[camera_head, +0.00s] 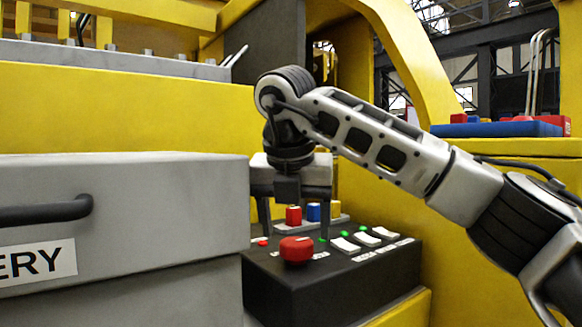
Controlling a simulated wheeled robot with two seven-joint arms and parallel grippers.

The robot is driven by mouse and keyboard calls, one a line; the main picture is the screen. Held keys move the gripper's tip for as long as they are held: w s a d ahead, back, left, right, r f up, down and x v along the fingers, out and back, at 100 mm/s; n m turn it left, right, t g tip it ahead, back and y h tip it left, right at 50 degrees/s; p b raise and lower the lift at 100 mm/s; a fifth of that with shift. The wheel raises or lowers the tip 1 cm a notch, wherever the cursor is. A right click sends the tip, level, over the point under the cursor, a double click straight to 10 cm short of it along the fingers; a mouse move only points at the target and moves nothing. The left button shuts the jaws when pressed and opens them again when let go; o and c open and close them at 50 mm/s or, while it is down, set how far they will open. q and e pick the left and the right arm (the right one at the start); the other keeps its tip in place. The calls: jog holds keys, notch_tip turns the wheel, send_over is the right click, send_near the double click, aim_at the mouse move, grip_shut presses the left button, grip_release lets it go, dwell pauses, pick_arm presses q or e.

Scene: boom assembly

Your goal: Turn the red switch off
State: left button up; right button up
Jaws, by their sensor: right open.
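A black control box (325,290) carries a large round red knob (297,250) near its front edge. Behind the knob stands a small red switch block (293,215), with a blue block (313,212) and a partly hidden yellow block (336,208) to its right. My right gripper (295,235) comes down over the box with its two fingers apart and nothing between them held. In the picture the red block shows between the fingers; whether a finger touches it I cannot tell. My left gripper is not in view.
White rocker switches (364,238) with lit green lamps sit right of the knob. A grey battery case (120,205) with a black handle stands close on the left. Yellow machine bodywork rises behind. A blue tray (497,129) lies at the right.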

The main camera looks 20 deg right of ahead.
pick_arm(q)
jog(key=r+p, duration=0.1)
jog(key=p, duration=0.1)
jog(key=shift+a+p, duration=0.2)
jog(key=shift+p, duration=0.1)
pick_arm(e)
jog(key=v, duration=1.3)
jog(key=shift+r, duration=0.25)
